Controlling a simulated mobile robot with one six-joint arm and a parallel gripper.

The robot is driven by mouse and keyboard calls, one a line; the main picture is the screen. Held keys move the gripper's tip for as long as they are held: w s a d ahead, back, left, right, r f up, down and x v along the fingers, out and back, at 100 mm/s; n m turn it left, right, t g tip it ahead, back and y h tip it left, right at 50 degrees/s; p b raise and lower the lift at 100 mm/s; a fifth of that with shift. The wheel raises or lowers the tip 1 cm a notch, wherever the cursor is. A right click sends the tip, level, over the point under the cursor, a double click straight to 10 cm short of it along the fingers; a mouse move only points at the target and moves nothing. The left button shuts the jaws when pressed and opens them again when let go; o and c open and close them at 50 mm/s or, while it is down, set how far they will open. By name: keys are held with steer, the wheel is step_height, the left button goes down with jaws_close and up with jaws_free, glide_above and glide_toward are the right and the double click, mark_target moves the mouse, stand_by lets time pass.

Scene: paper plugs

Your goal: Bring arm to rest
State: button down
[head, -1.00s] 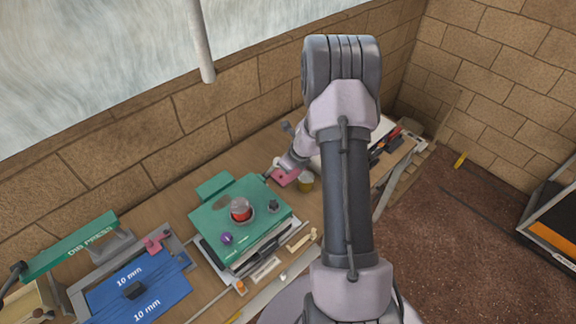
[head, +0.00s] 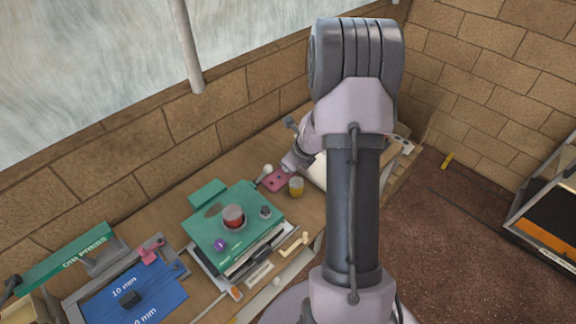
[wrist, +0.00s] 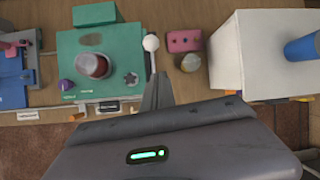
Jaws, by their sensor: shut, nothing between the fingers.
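My gripper (wrist: 158,92) shows in the wrist view with its narrow grey fingers together and nothing between them. It hangs above the bench, just right of the green board (wrist: 66,58) and below a white ball-ended stick (wrist: 150,43). In the head view my arm rises through the middle and bends down toward the bench, its far end beside the pink block (head: 275,180). The fingertips are hard to make out there.
The green board carries a red-filled cup (head: 233,215) and a purple knob (head: 220,244). A yellowish jar (head: 296,187) stands by the pink block. The die press (head: 85,250) and blue mat (head: 150,300) are left. A white box (wrist: 240,60) stands right in the wrist view.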

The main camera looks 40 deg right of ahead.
steer(key=shift+a, duration=0.1)
steer(key=s+a+r+n+t+y+b, duration=0.1)
steer(key=s+a+r+n+b, duration=0.15)
steer(key=a+n+b, duration=0.75)
steer(key=s+a+r+n+y+b, duration=0.1)
steer(key=s+a+r+n+b, duration=0.15)
steer(key=a+n+b, duration=0.8)
steer(key=s+a+f+n+b, duration=0.2)
steer(key=s+a+n, duration=0.2)
steer(key=s, duration=0.4)
steer(key=s+a+f+n+b, duration=0.2)
steer(key=s+a+n, duration=0.2)
steer(key=s+a, duration=0.2)
steer(key=shift+s+a+g+b, duration=0.25)
steer(key=shift+s+g+b, duration=0.1)
steer(key=shift+s, duration=0.5)
